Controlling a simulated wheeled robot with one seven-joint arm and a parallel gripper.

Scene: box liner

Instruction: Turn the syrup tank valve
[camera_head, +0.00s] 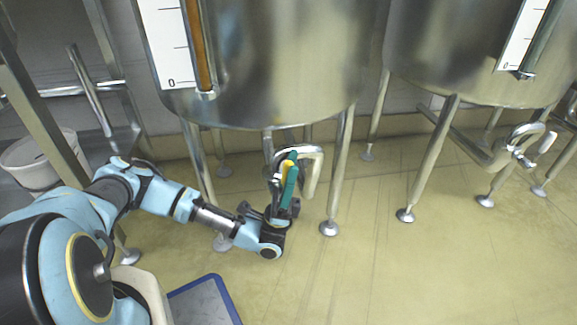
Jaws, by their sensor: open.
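The near syrup tank (285,75) is a large steel vessel on legs, with a white scale and an amber sight tube on its front. Its outlet pipe with the valve (312,165) hangs below the tank, and the pipe bends downward at the right. My gripper (284,178) is open at the valve, with its green and yellow parts pointing up just in front of the pipe. The gripper covers much of the valve and its handle. I cannot tell whether the fingers touch the handle or stand around it.
A second steel tank (460,50) stands at the right, with its own outlet valve (528,145). Steel legs (336,180) stand close to my gripper. A white bucket (35,160) sits at the left, and a blue-rimmed grey platform (205,303) lies below. The floor at front right is clear.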

